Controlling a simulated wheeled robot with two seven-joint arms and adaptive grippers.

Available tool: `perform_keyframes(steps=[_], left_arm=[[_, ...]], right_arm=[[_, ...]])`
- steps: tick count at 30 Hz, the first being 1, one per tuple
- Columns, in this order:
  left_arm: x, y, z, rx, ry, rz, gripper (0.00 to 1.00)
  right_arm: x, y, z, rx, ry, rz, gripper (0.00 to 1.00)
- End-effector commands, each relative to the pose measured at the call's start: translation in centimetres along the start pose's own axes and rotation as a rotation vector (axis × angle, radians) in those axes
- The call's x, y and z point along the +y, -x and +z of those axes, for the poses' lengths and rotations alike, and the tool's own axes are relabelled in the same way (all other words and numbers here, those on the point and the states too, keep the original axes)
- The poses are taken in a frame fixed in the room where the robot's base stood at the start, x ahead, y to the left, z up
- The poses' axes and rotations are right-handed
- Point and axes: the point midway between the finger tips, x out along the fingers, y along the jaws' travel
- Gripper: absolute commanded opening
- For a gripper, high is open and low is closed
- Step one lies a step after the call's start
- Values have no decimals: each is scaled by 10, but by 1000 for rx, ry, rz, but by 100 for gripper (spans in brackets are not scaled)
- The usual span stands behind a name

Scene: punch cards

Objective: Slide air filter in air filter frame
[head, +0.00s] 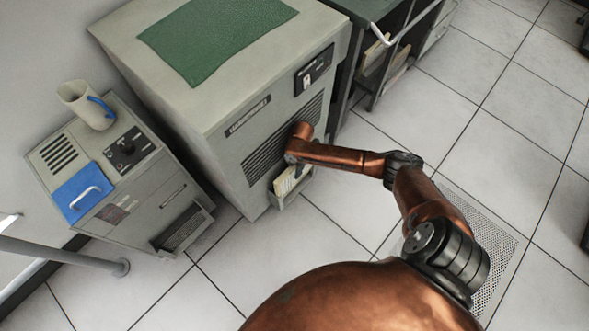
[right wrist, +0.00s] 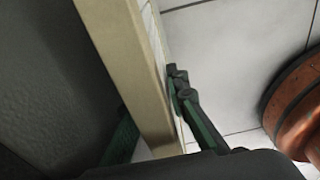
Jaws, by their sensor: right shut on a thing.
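The air filter (head: 286,181), a cream-edged panel with a pale face, is at the lower front of the large grey cabinet. In the right wrist view, the filter's cream edge (right wrist: 122,62) runs steeply between the green-padded fingers. My right gripper (right wrist: 158,125) is shut on the filter; in the head view, my own arm and wrist partly cover this grip. The air filter frame (head: 297,191) appears as a grey bracket low on the cabinet front, around or just below the filter. I cannot tell how far the filter sits inside it. My left gripper is not in view.
The large cabinet (head: 225,158) has vents and a green mat (head: 215,38) on top. A dark open shelf (head: 375,75) stands behind at right. Tiled floor at right is mostly clear.

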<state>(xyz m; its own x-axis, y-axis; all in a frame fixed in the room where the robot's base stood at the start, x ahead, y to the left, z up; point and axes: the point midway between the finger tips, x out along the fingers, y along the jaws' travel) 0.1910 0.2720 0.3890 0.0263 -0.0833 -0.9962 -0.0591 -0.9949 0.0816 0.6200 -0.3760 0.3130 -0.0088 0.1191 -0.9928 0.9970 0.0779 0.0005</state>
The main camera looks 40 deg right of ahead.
Motion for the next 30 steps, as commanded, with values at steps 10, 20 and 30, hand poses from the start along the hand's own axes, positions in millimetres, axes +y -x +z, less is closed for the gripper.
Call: perform_keyframes(steps=[10, 20, 30], left_arm=[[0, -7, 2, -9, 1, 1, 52], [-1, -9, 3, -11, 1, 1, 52], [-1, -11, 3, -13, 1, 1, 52]], right_arm=[[0, -14, 1, 0, 1, 0, 0], [0, -19, 2, 0, 1, 2, 0], [0, -23, 2, 0, 0, 0, 0]])
